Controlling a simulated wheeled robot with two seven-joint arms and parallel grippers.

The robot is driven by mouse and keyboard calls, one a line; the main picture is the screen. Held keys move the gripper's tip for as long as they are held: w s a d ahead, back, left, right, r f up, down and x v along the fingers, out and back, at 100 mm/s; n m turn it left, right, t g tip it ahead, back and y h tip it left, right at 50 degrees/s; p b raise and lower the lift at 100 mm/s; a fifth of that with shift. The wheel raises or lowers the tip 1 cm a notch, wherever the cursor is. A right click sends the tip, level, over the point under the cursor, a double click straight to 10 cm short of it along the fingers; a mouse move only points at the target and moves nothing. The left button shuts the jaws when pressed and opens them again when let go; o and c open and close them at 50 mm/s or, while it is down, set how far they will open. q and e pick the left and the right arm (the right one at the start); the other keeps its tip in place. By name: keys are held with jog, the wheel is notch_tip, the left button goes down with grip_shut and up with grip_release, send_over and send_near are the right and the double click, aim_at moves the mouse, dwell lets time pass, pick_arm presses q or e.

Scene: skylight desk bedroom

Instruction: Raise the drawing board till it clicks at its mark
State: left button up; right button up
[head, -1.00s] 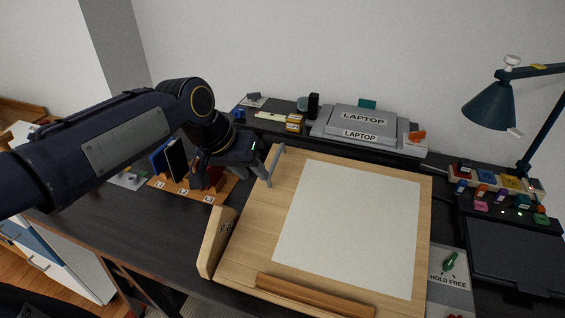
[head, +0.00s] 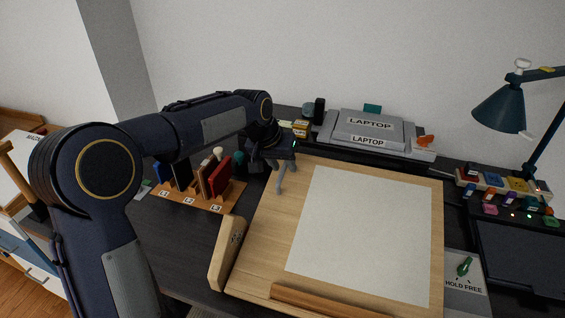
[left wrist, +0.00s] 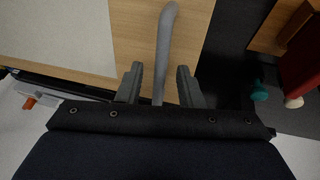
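The drawing board (head: 273,225) is light wood with a pale sheet (head: 365,230) on it, and a wooden ledge (head: 330,301) runs along its near edge. A wooden side piece (head: 227,255) stands at its left edge. My left gripper (head: 280,180) is at the board's far left corner. In the left wrist view, a grey bar handle (left wrist: 165,45) on the board runs between the two fingers of my left gripper (left wrist: 159,80). The fingers are open, with gaps to the bar on both sides. My right gripper is not in view.
A panel marked HOLD FREE (head: 462,284) with a green lever (head: 464,267) lies right of the board. A laptop stand (head: 370,125) is behind it. A wooden rack (head: 195,199) with upright books stands left. A lamp (head: 500,108) and a dark tray (head: 520,255) are at right.

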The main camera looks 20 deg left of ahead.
pick_arm(q)
jog(key=shift+f, duration=0.1)
grip_shut()
dwell(0.3)
jog(key=shift+r+b, duration=0.25)
jog(key=shift+b, duration=0.05)
jog(key=shift+s+r+t+b, duration=0.4)
jog(key=shift+s+r, duration=0.1)
jog(key=shift+r, duration=0.35)
jog(key=shift+c, duration=2.1)
grip_release()
jog(key=o, duration=0.4)
